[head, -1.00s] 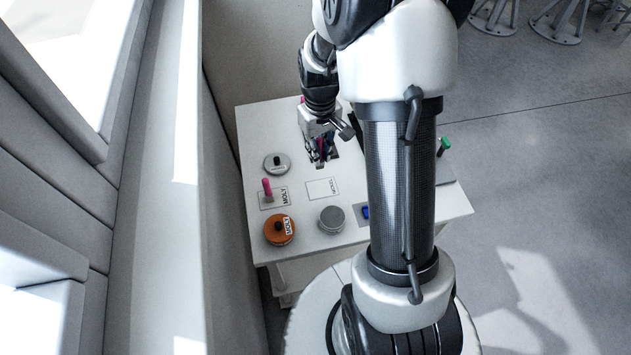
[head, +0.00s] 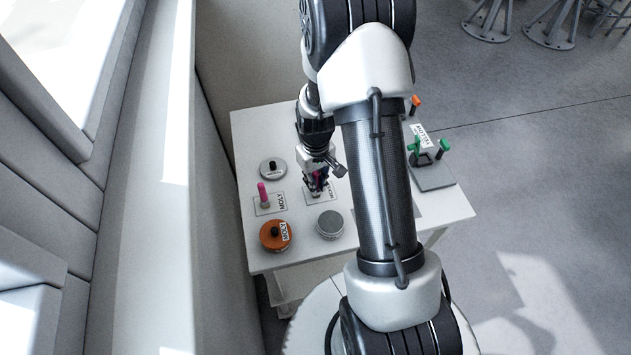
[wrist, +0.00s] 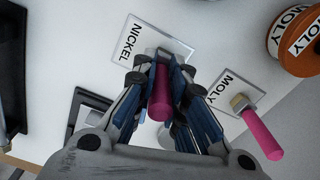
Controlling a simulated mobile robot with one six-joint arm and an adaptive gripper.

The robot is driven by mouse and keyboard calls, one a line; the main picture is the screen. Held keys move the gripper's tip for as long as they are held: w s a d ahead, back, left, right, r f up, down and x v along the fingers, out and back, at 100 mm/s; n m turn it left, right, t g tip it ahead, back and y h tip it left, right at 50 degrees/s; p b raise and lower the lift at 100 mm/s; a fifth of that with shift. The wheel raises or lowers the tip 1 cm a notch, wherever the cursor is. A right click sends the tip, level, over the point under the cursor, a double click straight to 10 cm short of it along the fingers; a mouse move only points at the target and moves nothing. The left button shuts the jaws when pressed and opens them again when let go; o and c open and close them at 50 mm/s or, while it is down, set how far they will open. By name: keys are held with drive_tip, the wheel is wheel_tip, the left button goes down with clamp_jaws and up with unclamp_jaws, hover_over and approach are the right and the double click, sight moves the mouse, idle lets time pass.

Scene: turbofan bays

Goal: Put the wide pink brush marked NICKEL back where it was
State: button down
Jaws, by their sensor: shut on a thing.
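My gripper (head: 317,190) is over the NICKEL card, pointing down. In the wrist view my gripper (wrist: 160,85) is shut on a pink-handled brush (wrist: 160,98), one blue-padded finger on each side. The white NICKEL card (wrist: 132,42) lies on the table just beyond the fingertips; it also shows partly covered in the head view (head: 327,199). The brush's lower end is mostly hidden by the fingers, and I cannot tell whether it touches the card. The marking on the brush does not show.
Another pink brush (wrist: 262,134) lies on or stands at the MOLY card (wrist: 228,88), close to my gripper's right in the wrist view. An orange MOLY tin (head: 276,236), a grey tin (head: 330,225) and a round grey lid (head: 272,168) stand nearby.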

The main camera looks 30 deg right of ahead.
drive_tip(key=shift+f, duration=0.2)
drive_tip(key=c, duration=1.6)
unclamp_jaws()
wheel_tip(320, 180, up, 12)
drive_tip(key=p, duration=0.3)
drive_tip(key=shift+r, duration=0.25)
drive_tip(key=s+a+r+t, duration=0.2)
drive_tip(key=s+a+r, duration=0.3)
drive_tip(key=r, duration=0.4)
drive_tip(key=s+a+r+t, duration=0.1)
drive_tip(key=s+a+r, duration=0.4)
drive_tip(key=r, duration=0.5)
drive_tip(key=s+a+r+t, duration=0.1)
drive_tip(key=s+a+r, duration=0.1)
drive_tip(key=s, duration=0.7)
drive_tip(key=shift+s+a+r+t, duration=0.2)
drive_tip(key=shift+s+r+t, duration=0.1)
drive_tip(key=shift+s+r, duration=0.05)
